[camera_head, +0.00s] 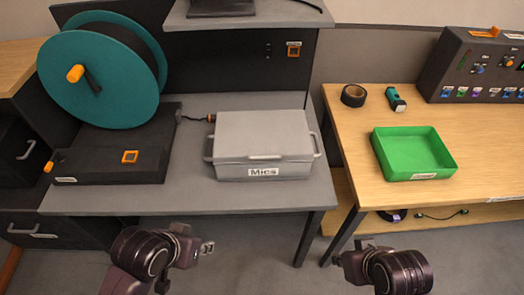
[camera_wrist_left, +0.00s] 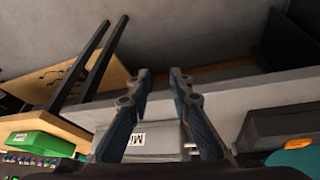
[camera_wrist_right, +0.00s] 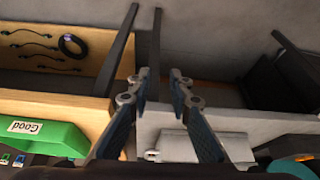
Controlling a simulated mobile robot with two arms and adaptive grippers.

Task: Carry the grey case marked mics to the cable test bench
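The grey case (camera_head: 262,146) with a white label reading Mics sits closed and upright on a grey table (camera_head: 230,198), with a handle at each end. It shows partly beyond the fingers in the left wrist view (camera_wrist_left: 155,142) and the right wrist view (camera_wrist_right: 172,148). The wooden bench (camera_head: 345,127) stands to the right, across a narrow gap. My left gripper (camera_head: 207,247) is in front of the table, apart from the case; its fingers are open and empty. My right gripper (camera_head: 338,260) is in front of the gap between tables, also open and empty.
A teal cable reel (camera_head: 100,85) on a black base stands left of the case. The bench holds a green tray (camera_head: 415,174), black tape (camera_head: 353,95), a small teal tool (camera_head: 396,99) and a control console (camera_head: 475,68). The bench's front left top is clear.

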